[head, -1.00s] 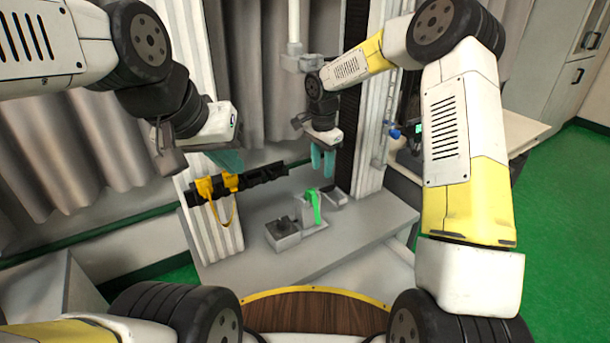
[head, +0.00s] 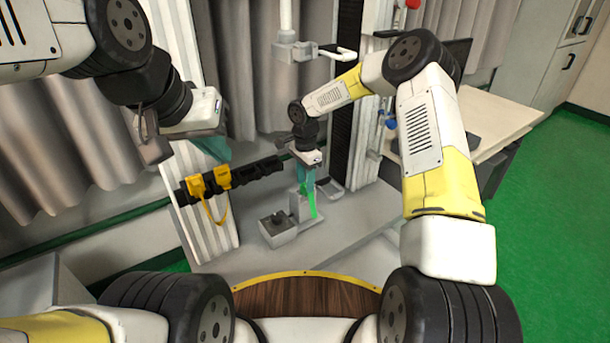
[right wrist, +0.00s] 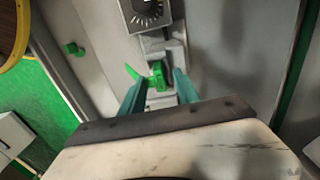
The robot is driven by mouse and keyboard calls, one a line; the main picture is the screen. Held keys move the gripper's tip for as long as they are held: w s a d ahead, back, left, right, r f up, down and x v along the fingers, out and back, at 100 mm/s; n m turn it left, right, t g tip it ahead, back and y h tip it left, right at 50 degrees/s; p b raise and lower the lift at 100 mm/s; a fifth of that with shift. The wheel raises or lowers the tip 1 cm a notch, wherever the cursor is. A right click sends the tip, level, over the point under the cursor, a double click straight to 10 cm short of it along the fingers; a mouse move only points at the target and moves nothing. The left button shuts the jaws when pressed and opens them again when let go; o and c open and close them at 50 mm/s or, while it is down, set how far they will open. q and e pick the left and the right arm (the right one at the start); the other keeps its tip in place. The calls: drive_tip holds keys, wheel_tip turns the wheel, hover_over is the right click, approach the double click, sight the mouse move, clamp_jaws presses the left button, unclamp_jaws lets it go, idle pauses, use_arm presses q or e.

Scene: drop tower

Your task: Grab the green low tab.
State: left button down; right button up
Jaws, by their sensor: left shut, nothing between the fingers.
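The green low tab (head: 312,205) stands on a small grey block on the grey base plate in the head view. In the right wrist view the green tab (right wrist: 157,76) shows between the fingertips, with a curved green end at their left. My right gripper (head: 306,180) is open, fingers pointing down, right above or around the tab. A gap shows on both sides of the tab in the wrist view (right wrist: 158,82); I cannot tell how deep the fingers reach. My left gripper (head: 215,149) is shut and empty, up at the left near the black rail.
A black rail (head: 257,170) with yellow clips and a hanging yellow strap crosses left of the tab. A grey box with a dial (head: 278,228) sits beside the tab. A white column stands behind. A green knob (right wrist: 72,48) shows in the right wrist view.

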drive_tip(key=shift+f, duration=0.5)
clamp_jaws()
